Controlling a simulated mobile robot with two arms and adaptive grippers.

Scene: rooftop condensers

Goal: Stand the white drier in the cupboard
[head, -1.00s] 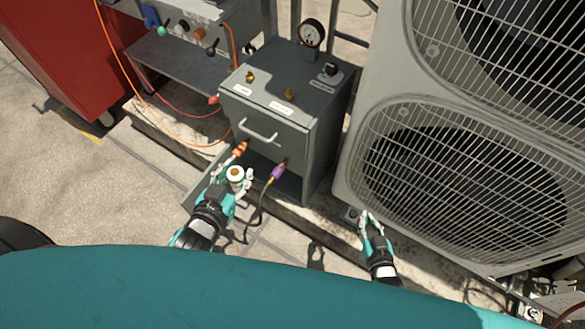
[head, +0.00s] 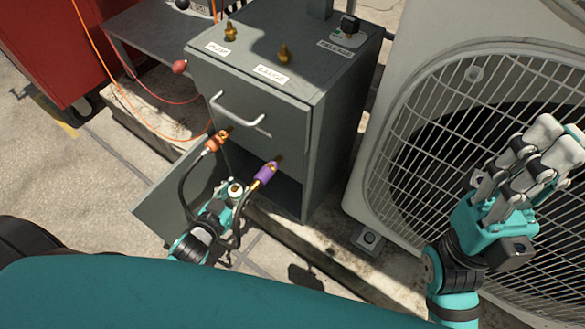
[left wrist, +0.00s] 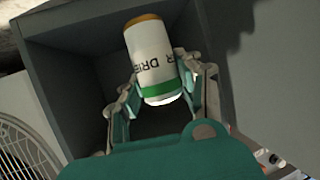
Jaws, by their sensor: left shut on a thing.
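The white drier is a small cylinder with "DRIER" lettering, an orange-brown end and a green band. In the left wrist view it (left wrist: 153,58) sits between the fingers of my left gripper (left wrist: 157,90), shut on it. In the head view my left gripper (head: 232,194) holds the drier (head: 236,189) at the open lower front of the grey cupboard (head: 250,115). The left wrist view shows the dark compartment around the drier; whether its base touches the floor is hidden. My right gripper (head: 535,150) is raised in front of the condenser, with its finger gap unclear.
An open door (head: 165,205) stands left of the cupboard opening. Orange (head: 215,142) and purple (head: 265,173) hose fittings hang by the opening, close to my left gripper. A drawer handle (head: 237,109) is above. The condenser (head: 390,130) stands right; a red cabinet (head: 50,45) is at left.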

